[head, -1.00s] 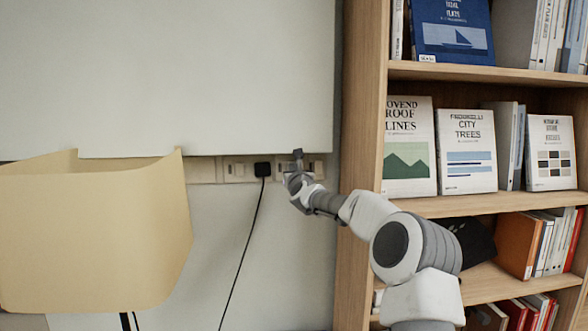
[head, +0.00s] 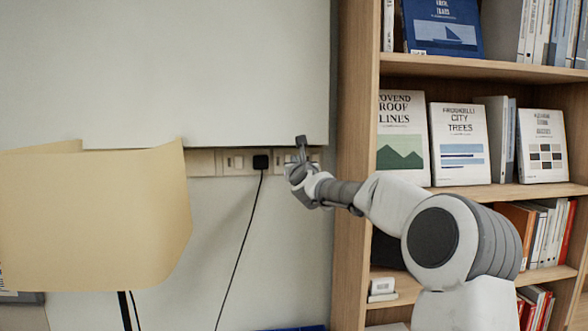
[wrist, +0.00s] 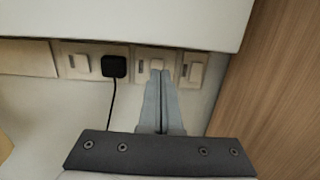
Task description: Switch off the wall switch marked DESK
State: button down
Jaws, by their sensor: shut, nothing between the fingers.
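A pale strip of wall plates (head: 202,162) runs below the white panel. In the wrist view it carries a left switch (wrist: 78,64), a middle switch (wrist: 141,67) and a right switch (wrist: 193,73). No marking is readable, so I cannot tell which one is DESK. My gripper (wrist: 161,72) is shut and empty, its fingertips overlapping the middle switch plate and hiding part of it. I cannot tell whether they touch it. In the head view my gripper (head: 301,142) is at the right end of the strip.
A black plug (wrist: 114,66) with a hanging cord sits left of the middle switch. The white panel (head: 200,70) overhangs the strip closely. A bookshelf (head: 352,130) stands at right and a lampshade (head: 95,215) at left. The wall below is mostly clear.

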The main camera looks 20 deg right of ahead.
jog(key=shift+r+b+v, duration=0.2)
jog(key=shift+b+v, duration=0.1)
jog(key=shift+v, duration=0.6)
jog(key=shift+r+b+v, duration=0.2)
jog(key=shift+b+v, duration=0.05)
jog(key=shift+v, duration=0.6)
